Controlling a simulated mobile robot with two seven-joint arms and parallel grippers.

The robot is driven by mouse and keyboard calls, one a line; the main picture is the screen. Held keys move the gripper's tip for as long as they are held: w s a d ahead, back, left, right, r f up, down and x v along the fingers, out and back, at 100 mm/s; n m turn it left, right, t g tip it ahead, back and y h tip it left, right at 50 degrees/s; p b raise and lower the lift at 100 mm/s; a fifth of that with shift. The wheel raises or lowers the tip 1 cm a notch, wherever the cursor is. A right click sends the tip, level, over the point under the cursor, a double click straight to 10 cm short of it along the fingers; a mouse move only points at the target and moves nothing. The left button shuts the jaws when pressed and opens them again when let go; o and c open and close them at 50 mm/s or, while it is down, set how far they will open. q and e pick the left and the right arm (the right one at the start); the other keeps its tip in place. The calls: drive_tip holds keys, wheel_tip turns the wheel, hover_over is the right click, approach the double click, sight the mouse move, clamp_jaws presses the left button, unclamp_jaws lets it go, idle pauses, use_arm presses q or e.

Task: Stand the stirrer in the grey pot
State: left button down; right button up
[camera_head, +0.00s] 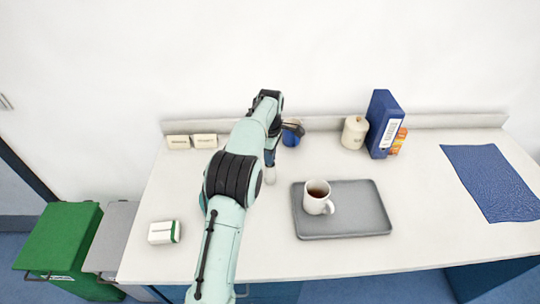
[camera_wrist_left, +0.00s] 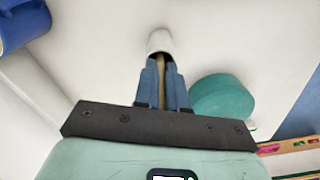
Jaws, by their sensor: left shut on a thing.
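My left gripper (camera_wrist_left: 163,85) is shut on a thin tan stick, the stirrer (camera_wrist_left: 161,72), between its blue fingers. The pale grey pot (camera_wrist_left: 159,42) is just beyond the fingertips, with its dark opening facing them. The stirrer's far end meets that opening; I cannot tell how deep it reaches. In the head view, the narrow pot (camera_head: 271,174) stands on the counter just below the left gripper (camera_head: 269,154). The arm hides the stirrer there. My right gripper is not in view.
A blue mug (camera_head: 292,133) stands close behind the pot. A grey tray (camera_head: 370,228) with a white mug (camera_head: 317,198) lies to the right. A teal round thing (camera_wrist_left: 222,97) sits beside the fingers. A white-green box (camera_head: 163,232) lies front left.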

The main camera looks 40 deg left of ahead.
use_arm(q)
drive_tip(key=shift+f, duration=0.2)
drive_tip(key=c, duration=1.2)
unclamp_jaws()
wheel_tip(320, 180, up, 13)
drive_tip(key=s, duration=0.1)
drive_tip(key=shift+a+r, duration=0.2)
drive_tip(key=shift+a, duration=0.2)
drive_tip(key=shift+s, duration=0.1)
